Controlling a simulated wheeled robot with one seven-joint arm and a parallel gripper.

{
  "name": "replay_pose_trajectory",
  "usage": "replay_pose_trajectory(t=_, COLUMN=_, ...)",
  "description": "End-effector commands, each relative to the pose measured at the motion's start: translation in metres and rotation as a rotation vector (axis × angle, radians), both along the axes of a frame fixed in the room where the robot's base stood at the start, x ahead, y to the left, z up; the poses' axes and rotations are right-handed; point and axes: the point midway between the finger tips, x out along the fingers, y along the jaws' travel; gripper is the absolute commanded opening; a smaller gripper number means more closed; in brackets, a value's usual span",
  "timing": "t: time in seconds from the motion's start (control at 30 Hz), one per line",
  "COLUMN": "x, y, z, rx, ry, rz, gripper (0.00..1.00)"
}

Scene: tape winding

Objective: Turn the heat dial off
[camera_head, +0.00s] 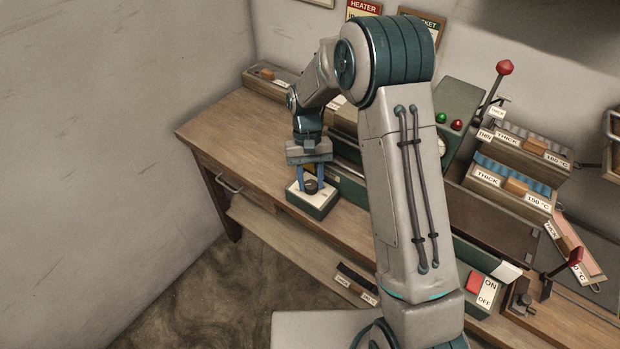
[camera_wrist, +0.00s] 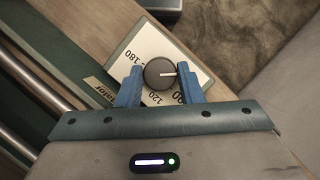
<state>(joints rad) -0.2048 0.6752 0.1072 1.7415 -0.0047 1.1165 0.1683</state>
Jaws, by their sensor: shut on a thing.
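The heat dial (camera_wrist: 157,75) is a round dark knob with a white pointer line, on a white scale plate (camera_wrist: 147,45) with numbers such as 180 and 120 printed around it. In the wrist view the pointer line points to the right. In the head view the dial (camera_head: 311,187) sits on a green box (camera_head: 318,206) at the front edge of the bench. My gripper (camera_wrist: 160,84) points down over the box, its blue fingers shut on the dial from both sides. It also shows in the head view (camera_head: 310,180).
The wooden bench (camera_head: 225,130) runs along the wall. To the right are a red-knobbed lever (camera_head: 505,68), stacked trays labelled THICK (camera_head: 512,184), an ON/OFF switch (camera_head: 480,292) and another red-handled lever (camera_head: 575,257). The bench left of the box is clear.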

Motion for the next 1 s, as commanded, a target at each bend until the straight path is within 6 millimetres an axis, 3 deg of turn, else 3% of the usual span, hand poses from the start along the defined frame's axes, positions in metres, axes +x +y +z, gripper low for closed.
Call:
replay_pose_trajectory(t=0.33, x=0.0028, y=0.0008, z=0.0024, rx=0.003, ry=-0.010, rz=0.002, gripper=0.11)
replay_pose_trajectory(t=0.37, x=0.0028, y=0.0008, z=0.0024, rx=0.003, ry=-0.010, rz=0.002, gripper=0.42)
replay_pose_trajectory(t=0.4, x=0.0026, y=0.0008, z=0.0023, rx=0.003, ry=-0.009, rz=0.002, gripper=0.53)
replay_pose_trajectory(t=0.43, x=0.0024, y=0.0007, z=0.0022, rx=0.002, ry=-0.008, rz=0.003, gripper=0.55)
replay_pose_trajectory(t=1.0, x=0.0008, y=-0.0017, z=0.0002, rx=-0.001, ry=-0.001, rz=-0.013, gripper=0.55)
